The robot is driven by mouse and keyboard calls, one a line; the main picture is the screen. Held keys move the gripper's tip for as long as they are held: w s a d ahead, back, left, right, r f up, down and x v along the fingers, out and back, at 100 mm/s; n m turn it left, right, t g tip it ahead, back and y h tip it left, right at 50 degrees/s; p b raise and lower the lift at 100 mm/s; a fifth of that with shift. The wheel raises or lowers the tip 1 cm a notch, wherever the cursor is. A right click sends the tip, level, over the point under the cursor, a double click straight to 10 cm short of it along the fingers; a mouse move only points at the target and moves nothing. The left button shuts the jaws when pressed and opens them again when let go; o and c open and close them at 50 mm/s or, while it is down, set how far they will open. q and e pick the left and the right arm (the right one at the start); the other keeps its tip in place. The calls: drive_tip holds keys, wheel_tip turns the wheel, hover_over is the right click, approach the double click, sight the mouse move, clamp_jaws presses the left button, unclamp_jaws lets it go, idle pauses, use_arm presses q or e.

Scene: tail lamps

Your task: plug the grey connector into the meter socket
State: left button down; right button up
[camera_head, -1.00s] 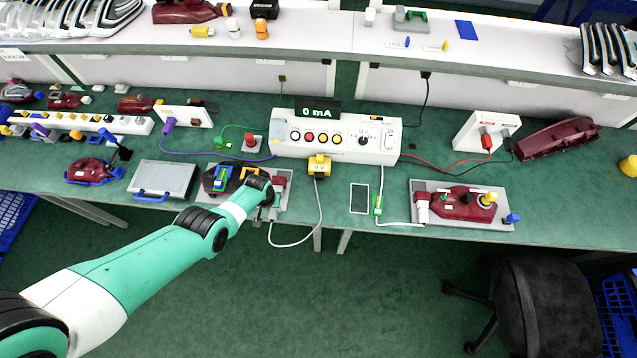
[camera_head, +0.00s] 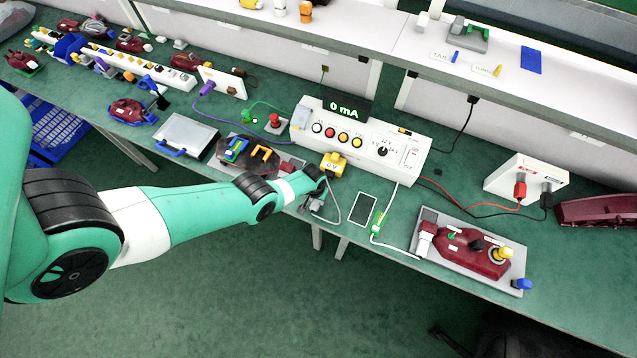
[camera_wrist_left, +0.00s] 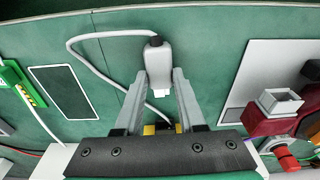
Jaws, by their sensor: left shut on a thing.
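The grey connector (camera_wrist_left: 157,62) is held between the fingertips of my left gripper (camera_wrist_left: 159,80), with its pale end toward the bottom of the left wrist view. A thin pale cable (camera_wrist_left: 72,45) loops from its dark end back toward the yellow block (camera_wrist_left: 150,129), partly hidden by the gripper. In the head view, my left gripper (camera_head: 313,205) is in front of the white meter box (camera_head: 299,140), near the bench edge and below the yellow block (camera_head: 333,163) reading 0 V. I cannot tell which opening is the meter socket. My right gripper is not in view.
A grey plate (camera_wrist_left: 246,75) with a red, white-topped block (camera_wrist_left: 277,103) lies right in the wrist view. A dark-faced panel (camera_wrist_left: 62,92) and green piece (camera_wrist_left: 22,85) lie left. A second lamp plate (camera_head: 432,213) stands right on the bench.

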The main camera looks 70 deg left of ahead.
use_arm(q)
drive_tip(key=shift+w+a+f+b, duration=0.15)
drive_tip(key=shift+w+a+b, duration=0.6)
drive_tip(key=shift+b, duration=0.35)
drive_tip(key=shift+w+a+f+b, duration=0.1)
drive_tip(key=shift+w+a+b, duration=0.6)
drive_tip(key=shift+b, duration=0.35)
drive_tip(key=shift+w+a+r+b, duration=0.15)
drive_tip(key=shift+w+a+b, duration=0.3)
drive_tip(key=shift+a+b, duration=0.05)
drive_tip(key=shift+w+a+r, duration=0.1)
drive_tip(key=shift+a+r, duration=0.05)
drive_tip(key=shift+w+a+b, duration=1)
drive_tip(key=shift+a+b, duration=0.05)
drive_tip(key=shift+b, duration=0.8)
